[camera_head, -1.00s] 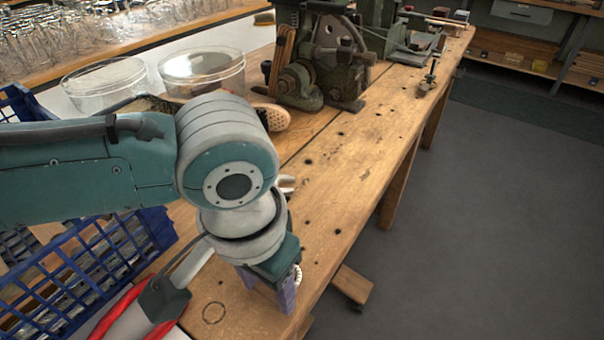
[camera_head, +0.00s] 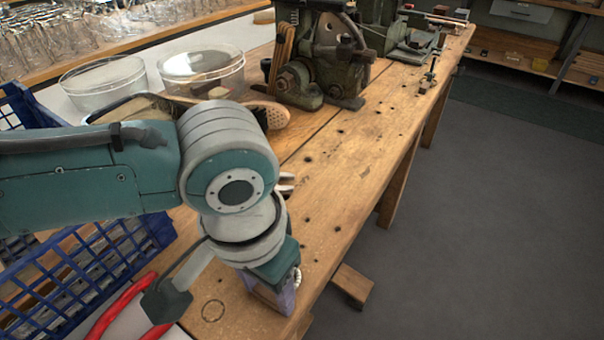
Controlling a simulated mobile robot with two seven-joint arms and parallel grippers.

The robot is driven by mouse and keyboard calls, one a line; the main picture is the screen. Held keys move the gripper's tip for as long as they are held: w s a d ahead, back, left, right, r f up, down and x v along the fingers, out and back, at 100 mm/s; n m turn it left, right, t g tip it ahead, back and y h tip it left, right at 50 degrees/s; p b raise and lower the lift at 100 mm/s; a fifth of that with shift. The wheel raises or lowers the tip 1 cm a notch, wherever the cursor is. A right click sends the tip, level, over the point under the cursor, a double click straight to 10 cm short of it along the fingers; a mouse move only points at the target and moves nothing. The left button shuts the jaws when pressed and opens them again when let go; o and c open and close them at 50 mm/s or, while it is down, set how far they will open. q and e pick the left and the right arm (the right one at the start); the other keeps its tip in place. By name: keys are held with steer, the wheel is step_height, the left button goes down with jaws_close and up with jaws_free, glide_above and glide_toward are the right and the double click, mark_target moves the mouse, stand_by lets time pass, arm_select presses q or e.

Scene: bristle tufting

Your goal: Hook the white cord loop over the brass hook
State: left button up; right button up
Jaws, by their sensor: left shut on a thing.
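My left gripper (camera_head: 272,292) is low over the near end of the wooden bench, close to its right edge. Its lilac-grey fingers point down. A small piece of white cord (camera_head: 298,277) shows at the right side of the fingers, and the gripper is shut on it. The rest of the cord loop is hidden by the gripper and wrist. I cannot make out the brass hook. My right gripper is not in view.
A blue crate (camera_head: 70,270) stands at the left, with red tubing (camera_head: 122,308) beside it. Two clear tubs (camera_head: 205,75), a wooden brush (camera_head: 270,114) and a dark green machine (camera_head: 325,60) are farther back. The bench's right side (camera_head: 335,190) is mostly clear; open floor lies beyond.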

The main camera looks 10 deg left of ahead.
arm_select(q)
steer(key=o, duration=1.6)
steer(key=shift+c, duration=0.2)
steer(key=shift+r, duration=0.1)
step_height(320, 180, up, 10)
steer(key=p, duration=1.2)
steer(key=shift+r, duration=0.15)
